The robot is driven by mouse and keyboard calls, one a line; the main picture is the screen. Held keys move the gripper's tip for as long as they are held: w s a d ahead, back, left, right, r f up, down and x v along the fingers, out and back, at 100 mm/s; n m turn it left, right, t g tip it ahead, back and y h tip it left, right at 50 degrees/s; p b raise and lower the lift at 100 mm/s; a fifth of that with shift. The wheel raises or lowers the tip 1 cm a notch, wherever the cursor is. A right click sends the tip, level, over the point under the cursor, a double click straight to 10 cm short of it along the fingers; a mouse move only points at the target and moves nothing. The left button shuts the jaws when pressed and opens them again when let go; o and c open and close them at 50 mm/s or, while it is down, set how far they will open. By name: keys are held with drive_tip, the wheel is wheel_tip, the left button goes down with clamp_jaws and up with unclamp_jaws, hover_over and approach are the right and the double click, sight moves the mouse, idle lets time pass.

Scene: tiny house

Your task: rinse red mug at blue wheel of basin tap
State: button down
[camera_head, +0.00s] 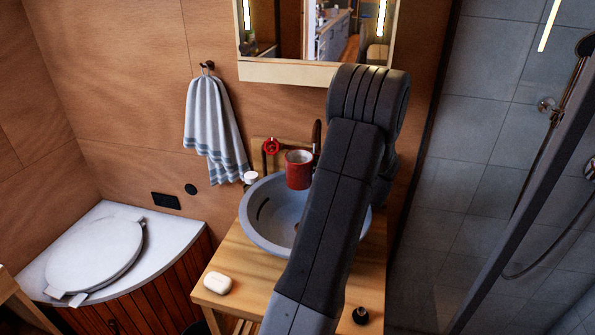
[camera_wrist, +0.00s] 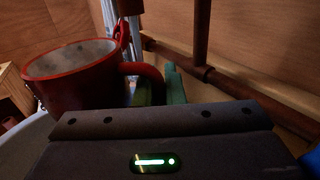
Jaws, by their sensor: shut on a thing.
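The red mug (camera_head: 299,174) is upright above the basin (camera_head: 262,222) in the head view, apart from its bowl. In the wrist view the mug (camera_wrist: 75,82) fills the left side, with its handle toward my gripper (camera_wrist: 160,88). My gripper is shut on the mug's handle; green finger pads show beside it. The dark tap pipe (camera_head: 316,137) stands behind the mug, with a red wheel (camera_head: 271,146) on its left. A blue patch (camera_wrist: 312,160) shows at the wrist view's lower right edge, perhaps the blue wheel. My arm hides that side in the head view. I see no running water.
A wooden counter (camera_head: 240,262) carries the basin, a white soap bar (camera_head: 217,283) and a small dark bottle (camera_head: 360,315). A mirror (camera_head: 290,75) and towel (camera_head: 212,125) hang on the wall. A toilet lid (camera_head: 95,255) is left, a glass shower right.

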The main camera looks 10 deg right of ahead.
sight(306, 175)
drive_tip(key=shift+w+a, duration=0.35)
drive_tip(key=shift+a, duration=0.05)
drive_tip(key=shift+s, duration=0.1)
drive_tip(key=shift+s+a+b, duration=0.4)
drive_tip(key=shift+s+a, duration=0.85)
drive_tip(key=shift+s, duration=0.3)
drive_tip(key=shift+s+a+b, duration=0.4)
drive_tip(key=shift+s+a, duration=0.85)
drive_tip(key=shift+s, duration=0.25)
drive_tip(key=s+a+r+p, duration=0.2)
drive_tip(key=s+a+r, duration=0.1)
drive_tip(key=s+r, duration=0.1)
drive_tip(key=shift+a, duration=0.1)
